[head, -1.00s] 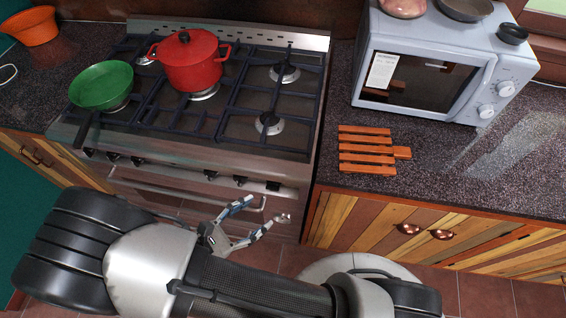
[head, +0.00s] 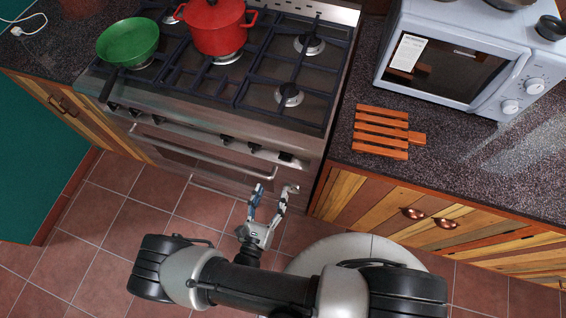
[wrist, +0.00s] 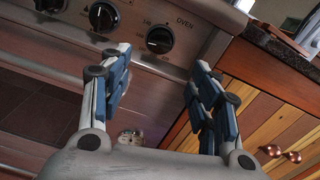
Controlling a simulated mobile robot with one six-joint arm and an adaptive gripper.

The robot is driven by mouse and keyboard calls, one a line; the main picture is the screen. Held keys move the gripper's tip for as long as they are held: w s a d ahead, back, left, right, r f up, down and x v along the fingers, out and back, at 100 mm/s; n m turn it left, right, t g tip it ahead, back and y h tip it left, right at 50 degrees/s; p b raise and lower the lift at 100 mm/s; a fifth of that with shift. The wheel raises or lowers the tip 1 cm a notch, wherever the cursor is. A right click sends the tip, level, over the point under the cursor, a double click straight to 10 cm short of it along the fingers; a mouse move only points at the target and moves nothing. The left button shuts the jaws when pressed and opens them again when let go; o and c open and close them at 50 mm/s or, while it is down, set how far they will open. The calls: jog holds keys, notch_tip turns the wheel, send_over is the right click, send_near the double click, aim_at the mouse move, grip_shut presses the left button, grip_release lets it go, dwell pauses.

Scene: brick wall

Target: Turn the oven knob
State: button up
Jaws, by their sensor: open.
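The oven knob (wrist: 160,40) is a black round dial under the word "OVEN" in the wrist view. It also shows as a dark knob (head: 286,156) at the right end of the stove's front panel in the head view. My gripper (head: 273,188) is open and empty, with its fingers pointing at the stove front. In the wrist view my gripper (wrist: 160,65) has one finger on each side, and the oven knob appears between and beyond the tips, apart from them. The stove (head: 205,150) is steel with a long door handle.
Other black knobs (wrist: 103,16) sit left of the oven knob. A wooden cabinet (head: 380,210) and speckled counter (head: 450,170) stand to the right, with a slatted trivet (head: 382,132) and a microwave (head: 460,60). A red pot (head: 215,27) and green pan (head: 128,42) are on the stove. Floor at left is clear.

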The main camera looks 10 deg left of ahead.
aim_at(284, 160)
jog(key=w, duration=0.7)
jog(key=w+d+b, duration=0.1)
jog(key=w, duration=0.3)
jog(key=shift+w, duration=0.3)
jog(key=shift+c, duration=0.2)
jog(key=c, duration=1)
